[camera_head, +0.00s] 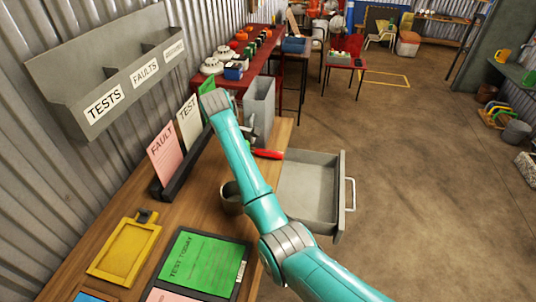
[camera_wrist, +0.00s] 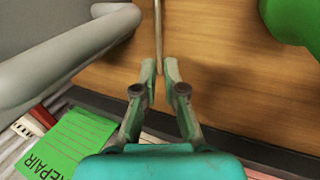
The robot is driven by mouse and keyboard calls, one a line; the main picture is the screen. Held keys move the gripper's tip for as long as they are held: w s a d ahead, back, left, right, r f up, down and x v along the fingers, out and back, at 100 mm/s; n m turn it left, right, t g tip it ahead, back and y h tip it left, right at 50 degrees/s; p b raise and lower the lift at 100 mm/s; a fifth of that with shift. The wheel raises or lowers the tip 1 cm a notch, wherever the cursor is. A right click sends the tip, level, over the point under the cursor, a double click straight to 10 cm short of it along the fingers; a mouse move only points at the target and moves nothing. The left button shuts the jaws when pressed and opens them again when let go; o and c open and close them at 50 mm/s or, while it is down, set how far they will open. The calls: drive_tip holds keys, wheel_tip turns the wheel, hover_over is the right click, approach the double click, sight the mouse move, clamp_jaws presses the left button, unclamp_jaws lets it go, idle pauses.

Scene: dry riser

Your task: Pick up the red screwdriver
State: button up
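The red screwdriver's handle (camera_head: 268,154) shows in the head view, lying at the workbench's right edge beside the open drawer. My arm hides its other end there. In the wrist view a thin shaft (camera_wrist: 158,30), apparently this screwdriver's, runs from the top edge down between my fingertips. The handle is outside that view. My gripper (camera_wrist: 160,75) has its fingers close together on either side of the shaft, with only a narrow gap. I cannot tell whether they touch it. My arm hides the gripper in the head view.
A rounded grey object (camera_wrist: 60,65) and a green object (camera_wrist: 295,20) flank the gripper closely. A green REPAIR card (camera_wrist: 65,145) is near the fingers. A mug (camera_head: 231,198) stands beside my arm. The open drawer (camera_head: 310,190) juts right; floor beyond is clear.

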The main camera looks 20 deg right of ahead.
drive_tip(key=shift+x, duration=1.45)
drive_tip(key=shift+c, duration=0.3)
clamp_jaws()
